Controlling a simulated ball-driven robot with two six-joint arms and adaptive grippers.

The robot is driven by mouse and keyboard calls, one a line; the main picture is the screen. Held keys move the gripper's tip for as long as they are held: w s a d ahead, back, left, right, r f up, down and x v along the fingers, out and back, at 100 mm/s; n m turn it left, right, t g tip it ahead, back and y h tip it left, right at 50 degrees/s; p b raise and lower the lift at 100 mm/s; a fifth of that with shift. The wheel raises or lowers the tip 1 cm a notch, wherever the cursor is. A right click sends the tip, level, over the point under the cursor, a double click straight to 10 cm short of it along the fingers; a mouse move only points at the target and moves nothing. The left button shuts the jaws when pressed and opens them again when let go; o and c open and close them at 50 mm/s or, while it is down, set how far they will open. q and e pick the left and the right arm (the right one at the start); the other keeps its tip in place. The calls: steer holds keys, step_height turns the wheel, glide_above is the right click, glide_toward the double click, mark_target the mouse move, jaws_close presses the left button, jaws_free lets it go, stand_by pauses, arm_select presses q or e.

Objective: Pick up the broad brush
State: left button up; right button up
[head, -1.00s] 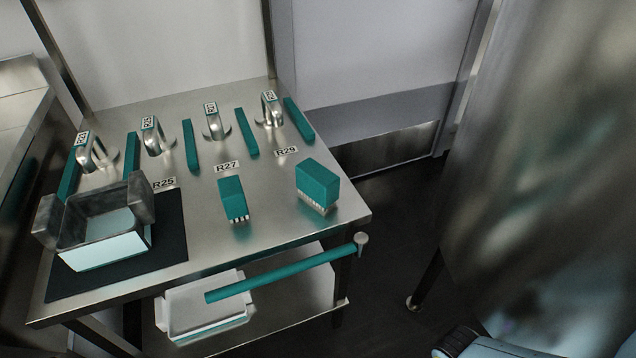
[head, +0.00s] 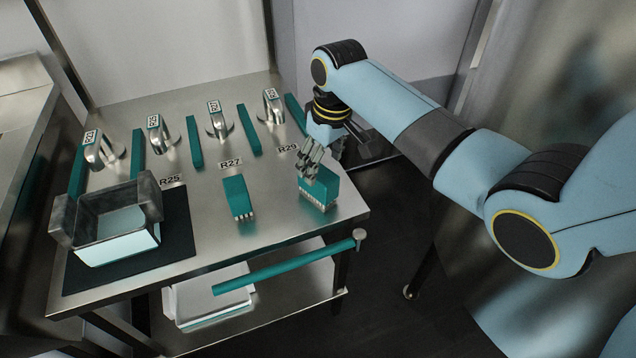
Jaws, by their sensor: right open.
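The broad brush (head: 322,192) is a teal block with pale bristles facing down. It stands on the steel table (head: 270,215) near the right edge, in front of the R29 label. My right gripper (head: 315,167) is open, pointing down at the brush. Its fingers cover part of the brush's top and back; I cannot tell whether they touch it. A narrower teal brush (head: 237,196) stands to the left, in front of the R27 label. My left gripper is not in view.
A metal box with a pale lower part (head: 118,245) sits on a dark mat (head: 185,250) at the left. Several teal bars and curved metal holders line the back.

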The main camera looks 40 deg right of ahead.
mark_target(318, 177)
steer(key=f, duration=0.3)
steer(key=w+f+b, duration=0.1)
steer(key=f, duration=0.1)
steer(key=shift+a+f, duration=0.15)
steer(key=shift+a, duration=0.05)
steer(key=shift+f, duration=0.3)
stand_by(0.3)
steer(key=c, duration=1.4)
steer(key=shift+r, duration=0.1)
